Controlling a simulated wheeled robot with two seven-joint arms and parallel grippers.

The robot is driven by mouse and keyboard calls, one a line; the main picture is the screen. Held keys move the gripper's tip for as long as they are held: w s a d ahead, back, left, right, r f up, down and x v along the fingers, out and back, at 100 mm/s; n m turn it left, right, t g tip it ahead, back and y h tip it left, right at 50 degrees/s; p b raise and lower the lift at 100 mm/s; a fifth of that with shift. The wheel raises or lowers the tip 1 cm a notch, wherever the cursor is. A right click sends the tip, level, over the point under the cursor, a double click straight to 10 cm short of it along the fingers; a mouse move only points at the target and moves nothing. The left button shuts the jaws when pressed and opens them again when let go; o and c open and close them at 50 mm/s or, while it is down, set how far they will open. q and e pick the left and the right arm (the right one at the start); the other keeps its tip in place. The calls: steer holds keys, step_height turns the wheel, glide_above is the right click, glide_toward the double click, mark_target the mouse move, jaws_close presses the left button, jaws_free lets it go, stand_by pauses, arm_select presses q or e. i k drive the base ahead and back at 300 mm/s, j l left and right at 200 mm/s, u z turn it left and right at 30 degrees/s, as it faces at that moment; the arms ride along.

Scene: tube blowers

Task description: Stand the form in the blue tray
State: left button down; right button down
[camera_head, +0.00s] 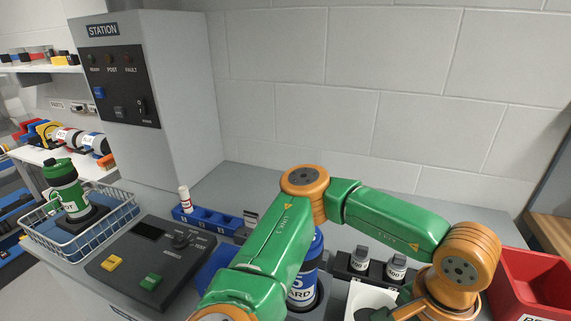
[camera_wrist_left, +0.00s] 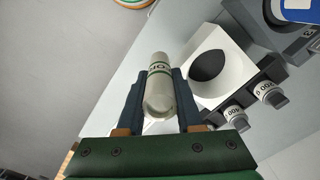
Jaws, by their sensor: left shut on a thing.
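My left gripper (camera_wrist_left: 160,80) is shut on the form (camera_wrist_left: 160,85), a whitish cylinder with a green band and lettering, held lengthwise between the two dark fingers in the left wrist view. In the head view my left arm reaches across to the lower right; its gripper end is at the bottom edge, largely hidden, and I cannot make out the form there. The blue tray (camera_head: 207,219) is a low rack with numbered compartments behind the control panel. A small white tube with a red mark (camera_head: 184,199) stands in its left end. My right gripper is not in view.
A white block with a round hole (camera_wrist_left: 232,48) is beside the held form. A blue bottle (camera_head: 312,253) stands partly behind my arm. A control panel (camera_head: 147,262), wire basket (camera_head: 112,218) and red bin (camera_head: 535,282) flank the space.

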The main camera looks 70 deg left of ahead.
mark_target(208, 222)
steer(key=k+j+u, duration=0.35)
steer(key=j, duration=0.45)
steer(key=k+j+u, duration=0.15)
steer(key=k+j, duration=0.15)
steer(key=j+u, duration=0.25)
steer(key=j, duration=0.5)
